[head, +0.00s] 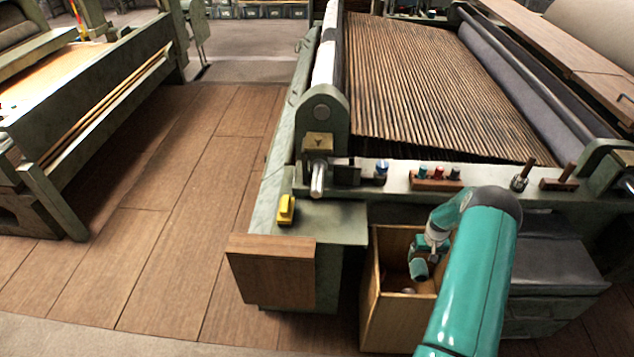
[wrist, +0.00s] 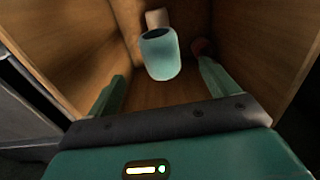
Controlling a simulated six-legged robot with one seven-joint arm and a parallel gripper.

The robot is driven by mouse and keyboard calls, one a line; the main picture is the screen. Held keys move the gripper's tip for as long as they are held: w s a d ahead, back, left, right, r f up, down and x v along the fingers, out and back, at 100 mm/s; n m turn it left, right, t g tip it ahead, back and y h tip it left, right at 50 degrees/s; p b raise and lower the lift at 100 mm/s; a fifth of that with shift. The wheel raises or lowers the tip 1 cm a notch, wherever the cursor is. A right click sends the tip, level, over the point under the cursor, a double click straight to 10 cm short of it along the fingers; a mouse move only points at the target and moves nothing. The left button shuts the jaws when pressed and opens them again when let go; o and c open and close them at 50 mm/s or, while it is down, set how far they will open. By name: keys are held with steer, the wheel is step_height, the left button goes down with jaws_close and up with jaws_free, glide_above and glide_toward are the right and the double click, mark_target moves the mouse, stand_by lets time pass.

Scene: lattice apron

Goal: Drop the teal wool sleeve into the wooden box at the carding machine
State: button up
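The teal wool sleeve (wrist: 160,55) is a short hollow cylinder with a dark opening, inside the wooden box (head: 385,318). In the wrist view it lies beyond and between the spread fingers of my gripper (wrist: 160,72), with clear gaps on both sides. In the head view a small teal cylinder (head: 418,269), likely the sleeve, shows just below my gripper (head: 426,256) within the box opening. I cannot tell whether the sleeve rests on the box floor. My arm hides the box's right side in the head view.
A pale object (wrist: 157,18) and a dark red one (wrist: 201,47) are also in the box. The carding machine's green frame (head: 340,220) stands behind it, carrying a yellow item (head: 286,209) and several spools (head: 437,173). The wooden floor (head: 165,240) at left is clear.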

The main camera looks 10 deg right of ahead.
step_height(320, 180, up, 14)
stand_by(0.7)
